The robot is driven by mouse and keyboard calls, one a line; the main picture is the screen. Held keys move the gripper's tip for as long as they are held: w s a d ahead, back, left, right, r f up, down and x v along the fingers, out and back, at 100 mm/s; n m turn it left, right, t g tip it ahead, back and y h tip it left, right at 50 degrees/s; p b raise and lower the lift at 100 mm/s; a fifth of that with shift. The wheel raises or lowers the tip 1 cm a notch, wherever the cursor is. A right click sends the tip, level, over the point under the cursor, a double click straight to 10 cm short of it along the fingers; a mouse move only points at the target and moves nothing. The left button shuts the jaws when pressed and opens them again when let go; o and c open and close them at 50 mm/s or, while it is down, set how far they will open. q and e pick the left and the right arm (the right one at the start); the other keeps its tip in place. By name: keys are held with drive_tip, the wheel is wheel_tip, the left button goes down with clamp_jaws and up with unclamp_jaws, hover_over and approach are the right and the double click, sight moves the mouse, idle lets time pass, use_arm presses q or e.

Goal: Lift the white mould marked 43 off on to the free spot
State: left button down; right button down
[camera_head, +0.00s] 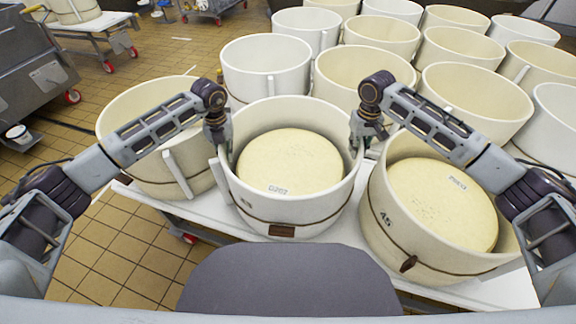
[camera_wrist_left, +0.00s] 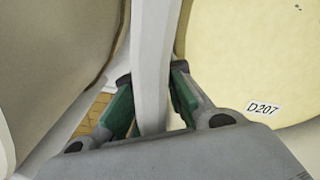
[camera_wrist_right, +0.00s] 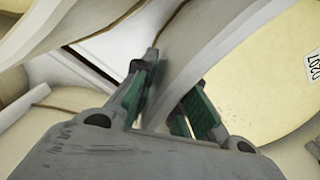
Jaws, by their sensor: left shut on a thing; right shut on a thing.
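The white mould (camera_head: 310,212) stands upright in the middle of the head view, between my arms. It has a brown band, a small brown plate and a small dark mark I cannot read surely as 43. Inside is a pale round cheese (camera_head: 288,163) labelled D207. My left gripper (camera_head: 220,142) is shut on its left rim; its pads clasp the wall in the left wrist view (camera_wrist_left: 152,100). My right gripper (camera_head: 362,138) is shut on its right rim, also seen in the right wrist view (camera_wrist_right: 172,100). I cannot tell whether the mould's base touches the table.
A mould marked 45 (camera_head: 378,232), with a cheese in it, stands close on the right. A cream mould (camera_head: 130,165) stands close on the left. Several empty moulds crowd behind. The white table (camera_head: 345,235) shows in narrow strips in front. Tiled floor lies at left.

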sight(361, 138)
use_arm(q)
drive_tip(key=shift+w+a+r, duration=0.1)
drive_tip(key=shift+r, duration=0.1)
use_arm(e)
drive_tip(key=shift+r, duration=0.15)
idle(0.4)
